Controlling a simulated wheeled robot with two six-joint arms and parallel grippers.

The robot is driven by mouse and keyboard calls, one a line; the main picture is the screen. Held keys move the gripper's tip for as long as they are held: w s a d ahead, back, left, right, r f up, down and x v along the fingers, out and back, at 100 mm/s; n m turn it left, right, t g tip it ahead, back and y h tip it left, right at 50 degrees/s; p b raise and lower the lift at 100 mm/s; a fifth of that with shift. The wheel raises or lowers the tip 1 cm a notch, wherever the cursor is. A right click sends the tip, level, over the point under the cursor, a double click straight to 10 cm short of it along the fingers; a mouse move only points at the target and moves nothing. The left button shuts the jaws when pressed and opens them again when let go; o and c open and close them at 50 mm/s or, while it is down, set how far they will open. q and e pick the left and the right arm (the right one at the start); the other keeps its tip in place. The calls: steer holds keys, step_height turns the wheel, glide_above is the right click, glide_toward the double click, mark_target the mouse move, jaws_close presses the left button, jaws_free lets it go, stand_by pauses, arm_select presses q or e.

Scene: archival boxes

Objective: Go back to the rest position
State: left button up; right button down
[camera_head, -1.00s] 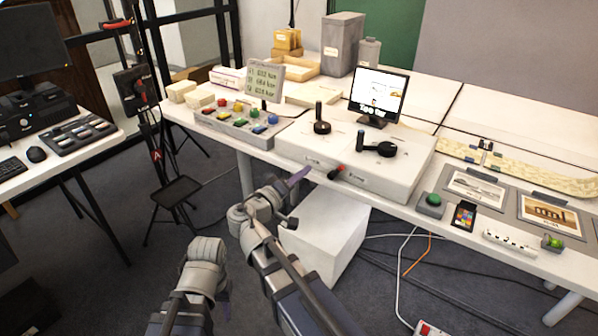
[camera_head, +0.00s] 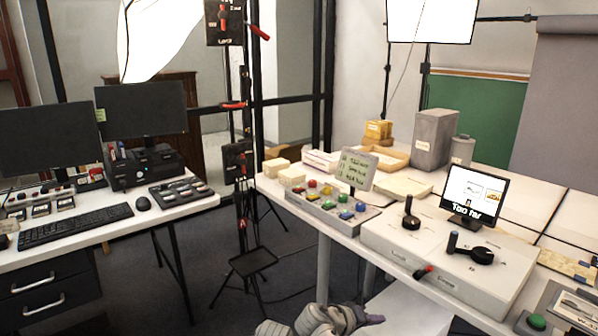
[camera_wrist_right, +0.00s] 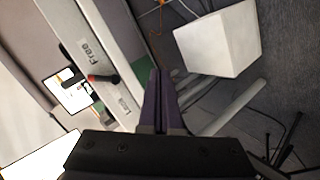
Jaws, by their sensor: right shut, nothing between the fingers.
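My right gripper (camera_head: 373,319) shows at the bottom edge of the head view, with its dark purple fingertips in front of the long table and above the floor. In the right wrist view its two fingers (camera_wrist_right: 158,98) lie together, shut and empty. The fingers are apart from the table and from the white box below. My left gripper does not show; only a grey arm part is seen at the bottom edge of the head view.
The right table holds a control box (camera_head: 445,250) with two black knobs, a small screen (camera_head: 474,193) reading "Too far", and a colour-button panel (camera_head: 330,208). A white box (camera_wrist_right: 218,40) stands on the floor. A desk with monitors (camera_head: 140,108) is at left.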

steer(key=s+a+f+n+g+y, duration=0.2)
steer(key=s+a+f+g+y, duration=0.1)
steer(key=s+a+f+y, duration=0.3)
steer(key=s+a+f+n+g+y, duration=0.1)
steer(key=s+a+f+g+y, duration=0.25)
steer(key=s+a, duration=0.5)
step_height(320, 180, up, 25)
steer(key=p, duration=2.6)
steer(key=shift+w+r+p, duration=0.2)
steer(key=shift+w+p, duration=0.1)
